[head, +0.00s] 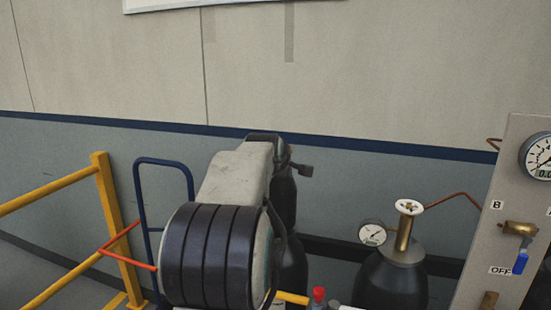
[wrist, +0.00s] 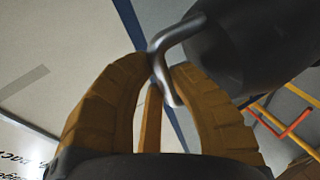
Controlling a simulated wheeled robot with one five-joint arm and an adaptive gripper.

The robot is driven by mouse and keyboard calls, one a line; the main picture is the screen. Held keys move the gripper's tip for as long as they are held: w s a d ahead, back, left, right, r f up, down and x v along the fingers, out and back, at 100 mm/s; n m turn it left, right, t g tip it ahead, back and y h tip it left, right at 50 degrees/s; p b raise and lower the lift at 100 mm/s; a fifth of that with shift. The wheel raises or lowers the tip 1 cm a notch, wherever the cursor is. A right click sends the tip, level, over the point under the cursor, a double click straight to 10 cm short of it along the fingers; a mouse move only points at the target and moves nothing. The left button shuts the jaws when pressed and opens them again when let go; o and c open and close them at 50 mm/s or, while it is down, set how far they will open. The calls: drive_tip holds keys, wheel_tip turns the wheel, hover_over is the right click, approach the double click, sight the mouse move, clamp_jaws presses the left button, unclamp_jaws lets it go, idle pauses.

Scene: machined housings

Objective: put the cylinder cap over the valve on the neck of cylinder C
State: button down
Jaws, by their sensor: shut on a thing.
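My gripper (wrist: 160,75) is shut on a bent grey metal bar (wrist: 180,35), which looks like the handle of the dark cylinder cap (wrist: 250,40). In the head view, the gripper is mostly hidden by my arm. A narrow dark upright shape (head: 286,205) beyond the arm looks like the cap. A wider black cylinder (head: 297,262) shows below it, partly hidden by my arm. I cannot tell whether the cap touches that cylinder, and its valve is not visible. No letter C shows on any cylinder.
At right stands another black cylinder (head: 390,285) with a brass valve (head: 404,232), a gauge (head: 372,232) and copper pipe. A panel (head: 500,235) with a blue lever (head: 520,262) stands beside it. A blue trolley frame (head: 137,215) and yellow railing (head: 108,220) are at left.

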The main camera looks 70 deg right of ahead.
drive_tip(key=shift+f+b, duration=0.85)
drive_tip(key=shift+b, duration=0.05)
drive_tip(key=c, duration=1.2)
unclamp_jaws()
drive_tip(key=shift+o, duration=0.4)
drive_tip(key=shift+f, duration=0.2)
drive_tip(key=v, duration=1.2)
drive_tip(key=shift+r, duration=0.2)
